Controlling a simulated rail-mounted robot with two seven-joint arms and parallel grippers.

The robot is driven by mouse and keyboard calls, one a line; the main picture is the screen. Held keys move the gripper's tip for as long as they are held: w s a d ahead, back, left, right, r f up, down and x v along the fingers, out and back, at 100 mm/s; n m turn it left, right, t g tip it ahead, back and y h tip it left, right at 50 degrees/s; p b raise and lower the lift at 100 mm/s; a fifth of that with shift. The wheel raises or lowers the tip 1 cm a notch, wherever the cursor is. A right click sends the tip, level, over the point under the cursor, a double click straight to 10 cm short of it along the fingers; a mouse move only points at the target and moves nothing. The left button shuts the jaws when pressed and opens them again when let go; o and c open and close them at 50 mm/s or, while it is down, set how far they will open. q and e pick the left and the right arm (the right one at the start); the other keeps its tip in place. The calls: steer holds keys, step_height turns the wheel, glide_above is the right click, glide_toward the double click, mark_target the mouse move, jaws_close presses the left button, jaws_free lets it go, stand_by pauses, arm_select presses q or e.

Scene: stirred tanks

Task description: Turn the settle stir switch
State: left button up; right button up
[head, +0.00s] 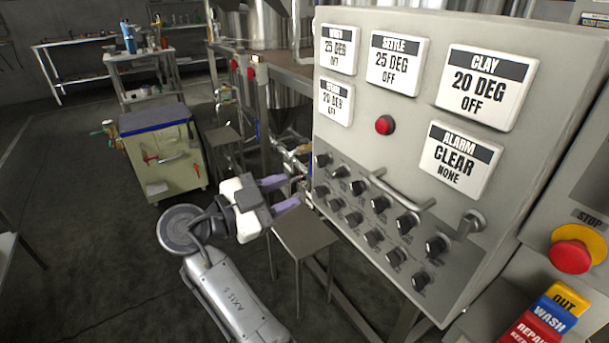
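The grey control panel (350,115) fills the right half of the head view. Its sloped lower strip carries several small black knobs (374,238) in rows; their labels are too small to read, so I cannot tell which one is the settle stir switch. The settle display (397,64) reads 25 DEG, OFF.
A metal handle (397,188) crosses the knob strip. A red emergency stop button (571,252) is at far right.

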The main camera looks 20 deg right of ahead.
steer(key=shift+p+v, duration=0.3)
steer(key=shift+v, duration=0.95)
